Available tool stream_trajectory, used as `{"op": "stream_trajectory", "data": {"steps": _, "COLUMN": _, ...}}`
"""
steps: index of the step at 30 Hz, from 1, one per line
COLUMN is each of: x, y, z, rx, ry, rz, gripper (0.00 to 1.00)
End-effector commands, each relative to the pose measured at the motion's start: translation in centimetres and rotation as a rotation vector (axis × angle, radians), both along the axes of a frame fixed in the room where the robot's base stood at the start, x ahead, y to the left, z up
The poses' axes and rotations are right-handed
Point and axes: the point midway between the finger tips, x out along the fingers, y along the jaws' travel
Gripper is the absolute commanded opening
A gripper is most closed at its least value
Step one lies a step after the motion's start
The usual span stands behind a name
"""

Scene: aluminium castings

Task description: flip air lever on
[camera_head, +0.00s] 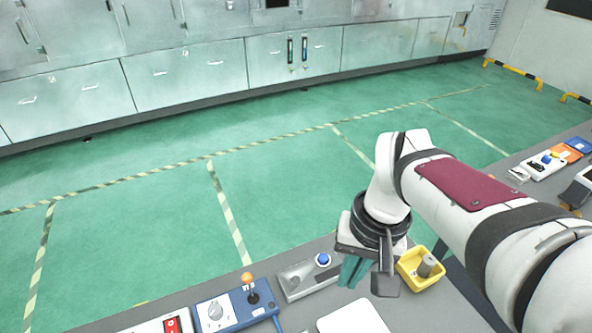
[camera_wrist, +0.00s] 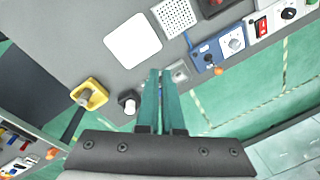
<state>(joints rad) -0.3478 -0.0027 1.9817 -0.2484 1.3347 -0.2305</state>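No label marks an air lever, so I cannot tell for certain which control it is. An orange-topped black lever (camera_head: 252,291) stands upright on a blue box (camera_head: 228,306); the blue box also shows in the wrist view (camera_wrist: 222,46). A grey box (camera_head: 297,284) with a blue button (camera_head: 323,259) sits beside it, partly behind the fingers in the wrist view. My gripper (camera_head: 354,272) hangs over the bench, right of the grey box in the head view. Its teal fingers (camera_wrist: 160,76) are close together with nothing visible between them.
A yellow box (camera_head: 420,268) with a grey knob stands just right of my gripper. A black-and-white knob (camera_wrist: 129,102) lies between the fingers and the yellow box in the wrist view. A white plate (camera_wrist: 132,41) lies on the grey bench (camera_head: 440,310). Green floor is beyond the bench.

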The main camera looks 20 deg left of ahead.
Motion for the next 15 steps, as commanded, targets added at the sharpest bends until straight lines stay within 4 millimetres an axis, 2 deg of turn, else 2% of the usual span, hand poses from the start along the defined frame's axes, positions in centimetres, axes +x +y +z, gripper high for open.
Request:
{"op": "stream_trajectory", "data": {"steps": 1, "x": 2.3, "y": 3.5, "z": -0.7, "rx": -0.006, "ry": -0.012, "rz": 0.130, "gripper": 0.00}}
{"op": "stream_trajectory", "data": {"steps": 3, "x": 5.1, "y": 8.9, "z": -1.9, "rx": -0.008, "ry": -0.043, "rz": 0.310, "gripper": 0.00}}
{"op": "stream_trajectory", "data": {"steps": 6, "x": 6.9, "y": 15.8, "z": -4.3, "rx": -0.010, "ry": -0.079, "rz": 0.527, "gripper": 0.00}}
{"op": "stream_trajectory", "data": {"steps": 9, "x": 7.2, "y": 21.0, "z": -6.5, "rx": -0.010, "ry": -0.109, "rz": 0.683, "gripper": 0.00}}
{"op": "stream_trajectory", "data": {"steps": 12, "x": 7.0, "y": 24.1, "z": -8.0, "rx": -0.010, "ry": -0.127, "rz": 0.773, "gripper": 0.00}}
{"op": "stream_trajectory", "data": {"steps": 15, "x": 6.8, "y": 25.4, "z": -8.6, "rx": -0.009, "ry": -0.135, "rz": 0.813, "gripper": 0.00}}
